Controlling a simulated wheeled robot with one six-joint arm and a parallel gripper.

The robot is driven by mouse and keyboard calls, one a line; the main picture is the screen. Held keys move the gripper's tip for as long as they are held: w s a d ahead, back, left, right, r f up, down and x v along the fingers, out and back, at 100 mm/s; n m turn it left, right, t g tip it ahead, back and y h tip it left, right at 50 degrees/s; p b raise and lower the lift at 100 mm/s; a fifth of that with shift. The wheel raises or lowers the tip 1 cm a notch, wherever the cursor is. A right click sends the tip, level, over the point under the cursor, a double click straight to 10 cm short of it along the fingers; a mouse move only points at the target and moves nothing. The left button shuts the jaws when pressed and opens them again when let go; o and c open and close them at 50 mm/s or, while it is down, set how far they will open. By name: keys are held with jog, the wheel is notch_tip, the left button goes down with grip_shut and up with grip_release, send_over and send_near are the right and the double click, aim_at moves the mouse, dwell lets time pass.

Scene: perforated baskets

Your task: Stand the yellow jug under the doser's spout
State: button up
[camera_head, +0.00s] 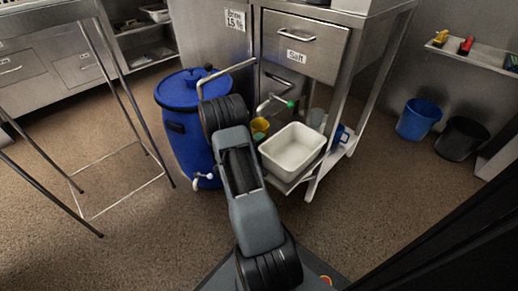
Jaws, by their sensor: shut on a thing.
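The yellow jug (260,126) shows partly just right of my arm, beside the white tub and low in front of the steel cabinet. A steel tap-like part with a green tip (289,104) sticks out above and to the right of the jug; I cannot tell if it is the doser's spout. My arm reaches up the middle of the view and hides part of the area left of the jug. My gripper is hidden behind the arm's far end, so its hold on anything cannot be seen.
A white tub (293,168) stands on a low shelf right of the jug. A blue barrel (182,140) with a small tap stands left of my arm. A bent steel tube (228,76) crosses above it. Blue (417,119) and black (460,138) buckets stand far right.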

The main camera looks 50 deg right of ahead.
jog(key=shift+f, duration=0.2)
jog(key=shift+f, duration=0.2)
jog(key=o, duration=0.6)
jog(key=shift+o, duration=0.2)
jog(key=shift+r, duration=0.1)
